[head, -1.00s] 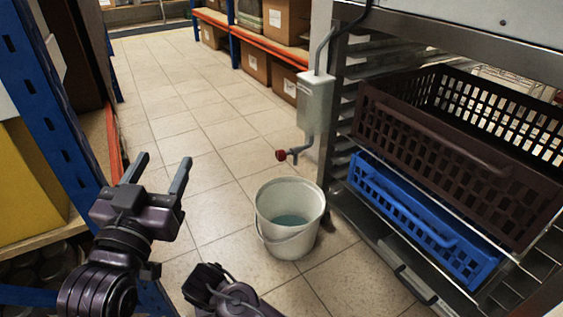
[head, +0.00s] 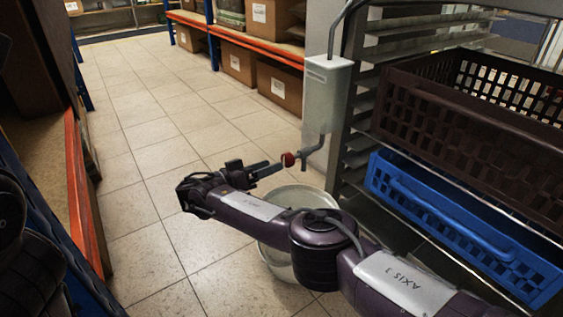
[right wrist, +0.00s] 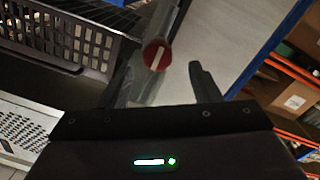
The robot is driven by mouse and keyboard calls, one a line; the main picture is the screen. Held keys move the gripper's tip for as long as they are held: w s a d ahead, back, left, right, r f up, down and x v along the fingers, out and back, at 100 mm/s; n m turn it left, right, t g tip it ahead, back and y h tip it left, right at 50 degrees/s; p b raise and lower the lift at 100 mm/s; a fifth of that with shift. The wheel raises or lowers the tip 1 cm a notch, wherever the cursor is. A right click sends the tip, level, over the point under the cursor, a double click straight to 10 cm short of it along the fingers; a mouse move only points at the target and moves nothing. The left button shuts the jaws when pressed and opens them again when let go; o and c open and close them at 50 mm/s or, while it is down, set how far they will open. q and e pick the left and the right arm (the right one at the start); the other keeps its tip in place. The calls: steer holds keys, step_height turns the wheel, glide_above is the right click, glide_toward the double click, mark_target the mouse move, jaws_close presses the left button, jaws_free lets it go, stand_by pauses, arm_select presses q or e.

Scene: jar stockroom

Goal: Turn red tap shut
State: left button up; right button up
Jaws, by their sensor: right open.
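The red tap (head: 288,159) sits on a pipe under a grey wall box (head: 327,92). My right gripper (head: 266,171) is at the tap's left, its fingers pointing toward the red handle. In the right wrist view the red round handle (right wrist: 157,55) with a pale bar across it shows between the open fingers (right wrist: 166,80), closer to the left finger. Whether a finger touches it I cannot tell. A white bucket (head: 277,264) stands below, partly hidden by my right arm; its water is hidden now. My left gripper is out of view.
A rack at the right holds a brown crate (head: 470,150) and a blue crate (head: 450,225). An orange-edged shelf (head: 80,190) stands close at the left. Cardboard boxes (head: 285,85) sit on shelving at the back. The tiled floor (head: 150,130) between is clear.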

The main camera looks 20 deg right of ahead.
mark_target(284, 161)
steer(key=b+x, duration=0.1)
steer(key=x, duration=0.6)
steer(key=shift+d+b, duration=0.35)
steer(key=shift+c, duration=0.5)
steer(key=c, duration=0.9)
